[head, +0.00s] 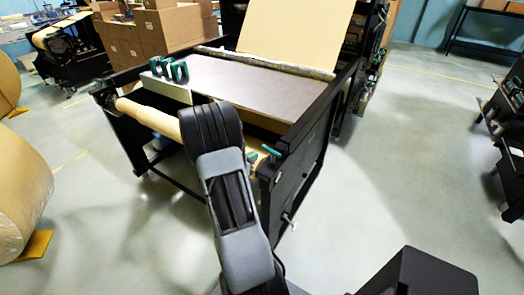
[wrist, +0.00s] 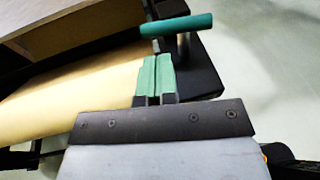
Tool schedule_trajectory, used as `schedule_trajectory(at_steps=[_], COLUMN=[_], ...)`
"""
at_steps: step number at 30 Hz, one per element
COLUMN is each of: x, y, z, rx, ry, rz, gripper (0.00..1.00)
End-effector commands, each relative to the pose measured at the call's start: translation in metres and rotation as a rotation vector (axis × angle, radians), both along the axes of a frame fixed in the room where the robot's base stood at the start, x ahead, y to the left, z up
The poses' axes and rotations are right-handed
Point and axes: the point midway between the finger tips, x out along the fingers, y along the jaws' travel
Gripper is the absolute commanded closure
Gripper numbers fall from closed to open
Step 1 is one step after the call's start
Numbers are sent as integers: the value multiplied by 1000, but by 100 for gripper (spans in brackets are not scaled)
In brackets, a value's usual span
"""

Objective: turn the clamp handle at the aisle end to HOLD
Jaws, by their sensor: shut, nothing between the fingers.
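The clamp handle, a green bar (wrist: 190,24), sits on a metal post at the dark end frame in the wrist view. It lies nearly crosswise, just beyond my fingertips. In the head view the handle (head: 271,151) is a small green piece at the near right corner of the bench. My gripper (wrist: 158,58) has green-padded fingers that are shut and empty, pointing at the handle with a small gap visible. In the head view my gripper (head: 252,157) is mostly hidden behind my arm. No HOLD mark is legible.
The kraft roll (head: 150,117) lies along the bench front, and its brown paper fills the left of the wrist view. The bench's black end panel (head: 298,165) stands below the handle. Large rolls (head: 22,200) stand at the left. Floor right of the bench is clear.

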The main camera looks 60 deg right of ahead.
Motion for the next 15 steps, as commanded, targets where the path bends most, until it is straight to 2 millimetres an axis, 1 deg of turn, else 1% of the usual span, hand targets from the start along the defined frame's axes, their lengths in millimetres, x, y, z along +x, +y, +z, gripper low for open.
schedule_trajectory(at_steps=[1, 6, 10, 15], x=[-3, -7, -9, -10], y=[-9, -32, -44, -52], z=[0, -5, -8, -10], rx=[0, 1, 0, 0], ry=[2, 1, 0, 0], rz=[-4, -2, -1, 0], gripper=[100, 100, 100, 100])
